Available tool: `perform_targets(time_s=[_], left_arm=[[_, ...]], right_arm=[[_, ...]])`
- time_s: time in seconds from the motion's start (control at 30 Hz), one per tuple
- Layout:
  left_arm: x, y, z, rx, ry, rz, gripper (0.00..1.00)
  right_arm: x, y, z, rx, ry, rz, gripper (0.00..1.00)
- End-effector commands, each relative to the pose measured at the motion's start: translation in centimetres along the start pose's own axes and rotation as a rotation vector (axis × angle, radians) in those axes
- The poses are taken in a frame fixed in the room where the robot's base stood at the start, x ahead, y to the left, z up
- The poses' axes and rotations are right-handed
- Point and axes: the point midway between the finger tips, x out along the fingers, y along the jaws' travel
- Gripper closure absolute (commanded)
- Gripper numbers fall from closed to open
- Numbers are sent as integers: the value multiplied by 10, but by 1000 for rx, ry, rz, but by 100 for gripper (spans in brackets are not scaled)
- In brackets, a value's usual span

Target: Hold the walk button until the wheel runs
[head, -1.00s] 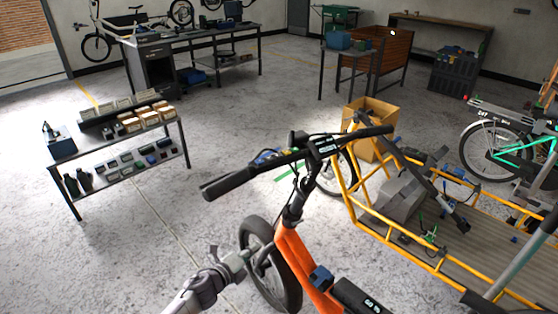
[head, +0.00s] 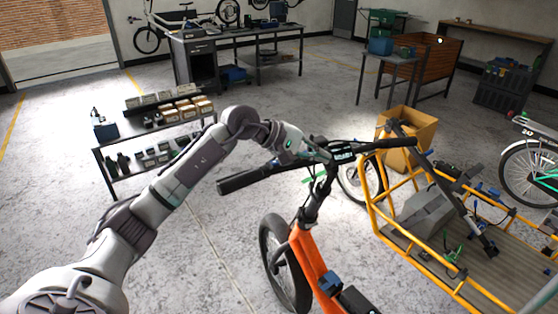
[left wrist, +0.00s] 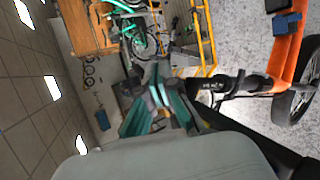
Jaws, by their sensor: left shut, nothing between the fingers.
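The orange cargo bike (head: 307,258) stands in front of me, with its handlebar (head: 262,176) reaching left and right and a small display (head: 343,153) near the middle. My left arm comes in from the left, and its gripper (head: 316,151) is at the handlebar just left of the display. The gripper is shut and empty. I cannot tell whether it touches a control; the walk button is not distinguishable. The front wheel (head: 278,262) is on the floor; whether it turns cannot be told. The left wrist view shows the gripper (left wrist: 160,98), orange frame (left wrist: 287,48) and wheel (left wrist: 300,98).
The yellow cargo frame (head: 372,214) with a wooden deck lies to the right. A cardboard box (head: 412,140) stands behind it. A low shelf (head: 108,166) with small boxes is at the left, behind my arm. Workbenches line the back. Floor is open at the front left.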

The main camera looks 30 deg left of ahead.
Motion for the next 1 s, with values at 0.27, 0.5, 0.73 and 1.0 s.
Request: perform_targets(time_s=[0.27, 0.5, 0.73, 1.0], left_arm=[[-96, 24, -55, 528, 323, -320, 100], [-125, 29, -68, 624, 400, -413, 100], [-126, 29, -68, 626, 401, -416, 100], [-122, 23, -69, 624, 399, -415, 100]], right_arm=[[-4, -7, -2, 3, 2, -8, 50], [-5, -7, -2, 3, 2, -8, 50], [-5, -6, -2, 3, 2, -8, 50], [1, -5, -1, 2, 2, -6, 50]])
